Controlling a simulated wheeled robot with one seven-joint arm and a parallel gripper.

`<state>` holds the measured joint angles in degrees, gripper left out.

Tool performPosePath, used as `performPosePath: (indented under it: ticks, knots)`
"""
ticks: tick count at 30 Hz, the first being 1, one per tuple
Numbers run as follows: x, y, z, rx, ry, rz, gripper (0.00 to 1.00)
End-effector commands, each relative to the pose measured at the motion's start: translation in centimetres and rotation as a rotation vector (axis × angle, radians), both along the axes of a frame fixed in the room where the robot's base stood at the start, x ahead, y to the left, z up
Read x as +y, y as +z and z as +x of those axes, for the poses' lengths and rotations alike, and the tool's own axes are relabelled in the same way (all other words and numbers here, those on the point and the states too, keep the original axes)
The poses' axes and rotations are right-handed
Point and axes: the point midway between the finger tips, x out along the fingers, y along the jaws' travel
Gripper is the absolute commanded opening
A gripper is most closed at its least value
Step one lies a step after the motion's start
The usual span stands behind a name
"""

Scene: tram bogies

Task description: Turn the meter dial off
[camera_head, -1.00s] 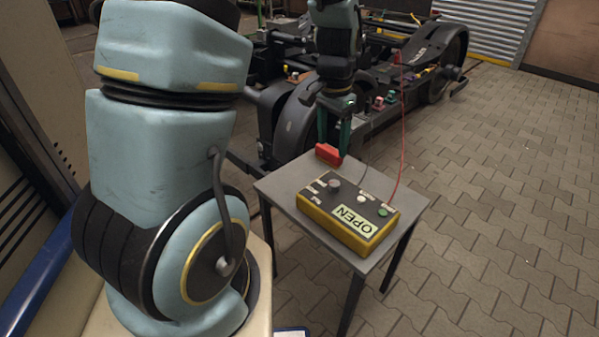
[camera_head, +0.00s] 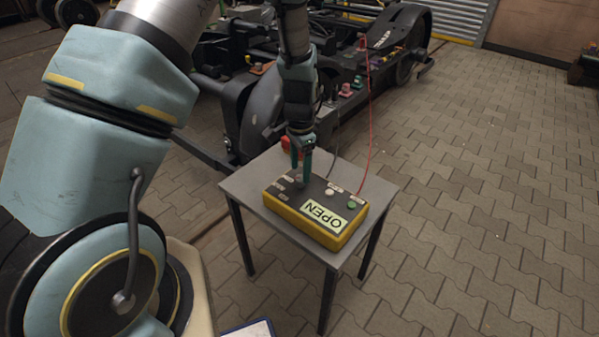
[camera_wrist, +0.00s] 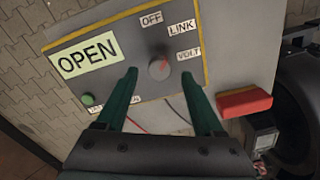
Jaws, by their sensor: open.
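The meter is a yellow box (camera_head: 325,233) with a dark top on a small grey table. Its display (camera_head: 323,216) reads OPEN, also legible in the wrist view (camera_wrist: 87,55). The round grey dial (camera_wrist: 159,67) has a small red mark towards the upper right, near the LINK and VOLT labels; I cannot tell exactly which it points at. The OFF label (camera_wrist: 151,19) lies above the dial. My gripper (camera_head: 301,176) is open over the dial, pointing down. In the wrist view its green fingertips (camera_wrist: 160,73) appear either side of the dial; contact cannot be told.
A red block (camera_wrist: 244,102) lies on the table (camera_head: 237,186) beside the meter. A green button (camera_wrist: 88,99) and plugged leads, one red (camera_head: 369,110), are on the meter's far side. A dark bogie (camera_head: 240,110) stands behind. The paved floor at right is clear.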

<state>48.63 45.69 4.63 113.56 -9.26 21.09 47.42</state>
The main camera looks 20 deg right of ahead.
Motion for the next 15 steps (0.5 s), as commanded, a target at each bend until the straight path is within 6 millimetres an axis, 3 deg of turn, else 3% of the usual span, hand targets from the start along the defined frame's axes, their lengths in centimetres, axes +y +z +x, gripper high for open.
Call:
performPosePath:
  ticks: [6, 15]
  knots:
    - [0.0, -2.2, 0.0, 0.002, 0.001, 0.001, 0.69]
    - [0.0, -2.6, 0.0, 0.000, 0.001, -0.001, 0.69]
